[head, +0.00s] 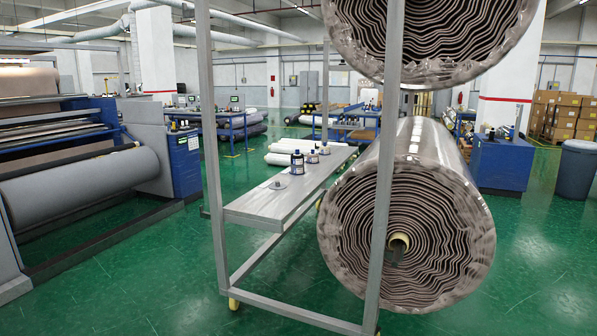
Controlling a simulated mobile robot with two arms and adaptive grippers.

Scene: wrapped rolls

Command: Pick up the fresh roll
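A large wrapped roll (455,235) fills the right middle of the head view, its layered end facing me, with a core at its centre. Clear film wraps its outer edge. A second similar roll (440,30) shows above it, cut off by the top of the picture. A metal post stands in front of both rolls. I cannot tell which roll is the fresh one. Neither of my grippers shows in this view.
A wheeled metal rack (250,212) with a shelf holding small dark bottles (297,163) stands ahead. A machine with a grey roll (85,185) is at left. A blue cabinet (502,160), bin (577,168) and cartons (565,115) are at right. Green floor is open at front left.

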